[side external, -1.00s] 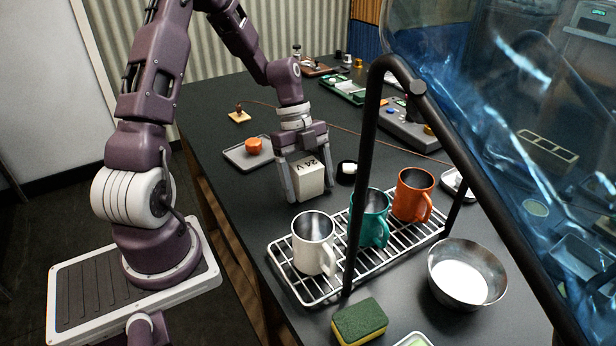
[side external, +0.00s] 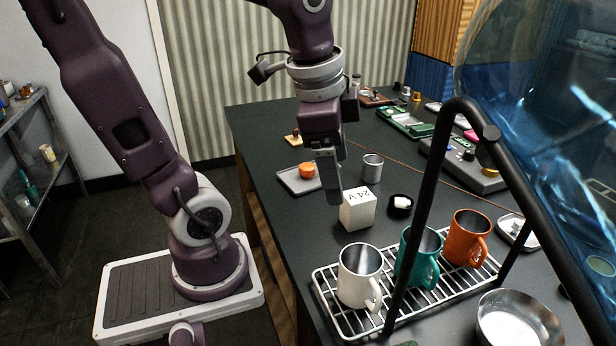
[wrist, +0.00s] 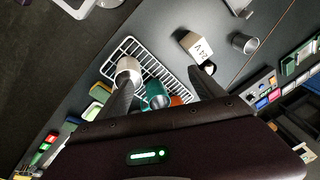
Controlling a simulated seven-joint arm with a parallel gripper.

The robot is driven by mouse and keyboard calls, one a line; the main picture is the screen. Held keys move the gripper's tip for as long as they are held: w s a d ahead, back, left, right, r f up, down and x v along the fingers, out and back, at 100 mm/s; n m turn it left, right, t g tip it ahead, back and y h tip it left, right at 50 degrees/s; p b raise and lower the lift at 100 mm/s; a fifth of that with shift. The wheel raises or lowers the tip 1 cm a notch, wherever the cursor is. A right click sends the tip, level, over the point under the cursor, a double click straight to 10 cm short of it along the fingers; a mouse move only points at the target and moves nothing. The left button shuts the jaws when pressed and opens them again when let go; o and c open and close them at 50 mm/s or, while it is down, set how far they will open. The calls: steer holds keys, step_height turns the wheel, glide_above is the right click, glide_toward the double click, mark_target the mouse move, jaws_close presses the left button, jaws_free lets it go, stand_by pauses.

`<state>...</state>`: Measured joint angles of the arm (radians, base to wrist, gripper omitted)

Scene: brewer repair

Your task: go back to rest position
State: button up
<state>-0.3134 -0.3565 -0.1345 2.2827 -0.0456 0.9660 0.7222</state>
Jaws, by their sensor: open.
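My gripper (side external: 328,170) hangs fingers down above the dark table, just left of and behind a white block marked "24 V" (side external: 357,210). The block stands on the table, apart from the fingers. In the wrist view the two fingers (wrist: 163,82) are spread with nothing between them; the block (wrist: 194,47) lies beyond the right fingertip. In the side view one finger hides the other.
A wire rack (side external: 335,312) holds a white mug (side external: 358,277), a teal mug (side external: 420,262) and an orange mug (side external: 466,238). A black frame (side external: 425,200) arches over it. A metal cup (side external: 372,167), a small black dish (side external: 400,207) and a grey tray (side external: 293,182) stand near the block.

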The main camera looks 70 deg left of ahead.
steer(key=s+d+n+t, duration=0.2)
steer(key=s+n, duration=0.4)
steer(key=shift+s+d+r+t+h, duration=0.2)
steer(key=shift+s+d+t+h, duration=0.1)
steer(key=shift+d+t, duration=0.1)
